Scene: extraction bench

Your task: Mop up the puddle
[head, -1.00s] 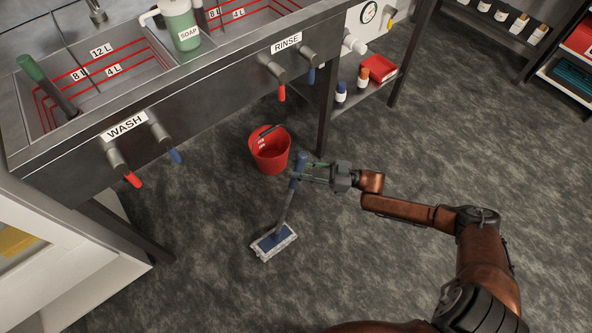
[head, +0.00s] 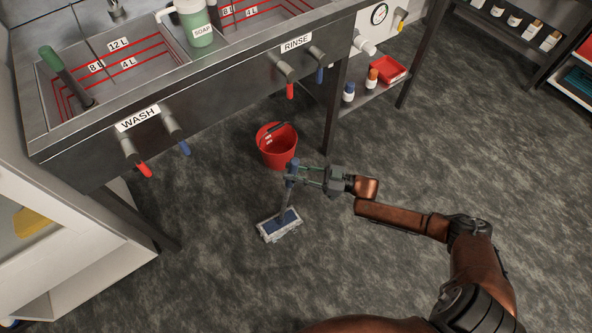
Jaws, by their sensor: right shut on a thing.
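My right gripper (head: 297,176) is shut on the handle of a mop (head: 286,196), near its upper end. The mop stands tilted slightly. Its flat head (head: 279,224), blue on top with a pale grey pad edge, is low at the floor; I cannot tell whether it presses on it. No puddle can be made out on the mottled dark grey floor (head: 380,270); the mop head may cover part of it. My left gripper is not in view.
A red bucket (head: 277,146) stands on the floor just beyond the mop. The steel sink bench (head: 215,105), with WASH and RINSE taps, runs along the upper left. A white cabinet (head: 90,250) is at left. Shelves (head: 520,25) stand at upper right.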

